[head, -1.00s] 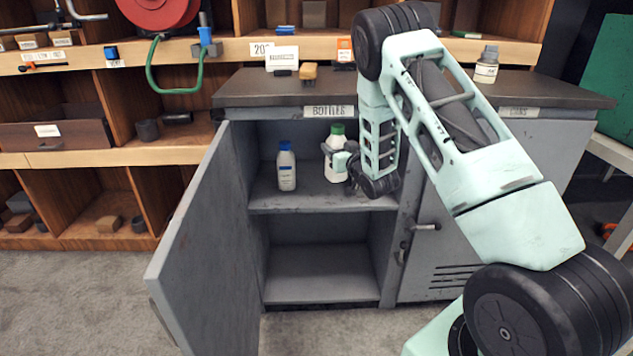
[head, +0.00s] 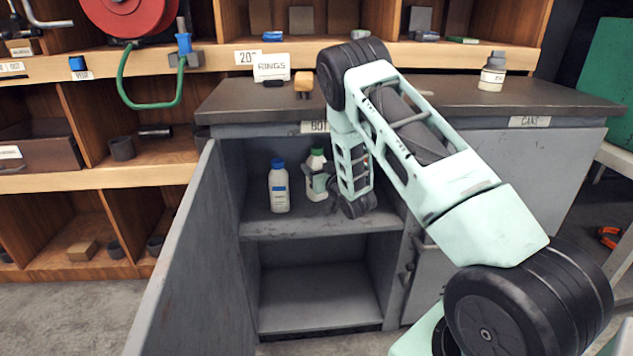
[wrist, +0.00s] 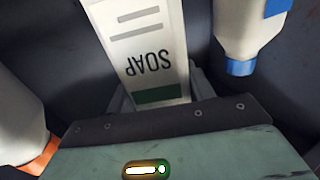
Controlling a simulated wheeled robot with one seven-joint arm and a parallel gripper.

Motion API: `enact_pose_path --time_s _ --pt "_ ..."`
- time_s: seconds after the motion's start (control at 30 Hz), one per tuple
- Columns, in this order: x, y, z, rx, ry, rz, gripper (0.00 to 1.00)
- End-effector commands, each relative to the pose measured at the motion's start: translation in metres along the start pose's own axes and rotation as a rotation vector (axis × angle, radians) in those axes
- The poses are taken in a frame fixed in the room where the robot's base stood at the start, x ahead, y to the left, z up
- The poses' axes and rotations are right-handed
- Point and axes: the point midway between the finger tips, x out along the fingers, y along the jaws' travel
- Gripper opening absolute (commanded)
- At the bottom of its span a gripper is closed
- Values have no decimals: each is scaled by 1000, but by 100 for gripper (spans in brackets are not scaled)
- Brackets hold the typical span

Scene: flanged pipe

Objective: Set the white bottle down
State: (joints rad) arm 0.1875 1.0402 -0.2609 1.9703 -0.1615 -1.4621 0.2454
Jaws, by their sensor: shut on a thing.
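The white bottle (head: 316,187) with a green cap is inside the open cupboard, over its upper shelf (head: 300,225). My gripper (head: 322,183) is shut on it, reaching in from the right. In the wrist view the bottle (wrist: 135,40) shows its SOAP label upside down, between the fingers. The bottle looks roughly upright. I cannot tell whether its base touches the shelf. My arm hides part of the shelf to its right.
A white bottle with a blue cap (head: 279,190) stands left of the held one; it also shows in the wrist view (wrist: 243,35). An orange-capped bottle (wrist: 18,125) is at the wrist view's left. The cupboard door (head: 190,260) stands open. The lower compartment (head: 315,300) is empty.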

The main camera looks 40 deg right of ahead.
Motion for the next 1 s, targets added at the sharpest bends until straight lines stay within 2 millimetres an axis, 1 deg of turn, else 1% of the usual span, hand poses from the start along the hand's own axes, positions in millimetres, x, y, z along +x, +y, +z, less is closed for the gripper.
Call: enact_pose_path --time_s 0.07,0.23,0.3,0.6,0.63,0.67,0.7,1.0 --pt "0 0 6 0 2 -1 17" --pt "0 0 30 0 2 0 17" --pt "0 0 36 0 3 0 17" --pt "0 0 37 0 4 0 17" --pt "0 0 37 0 1 0 61" --pt "0 0 37 0 1 0 69" --pt "0 0 37 0 1 0 74" --pt "0 0 35 0 1 0 74"
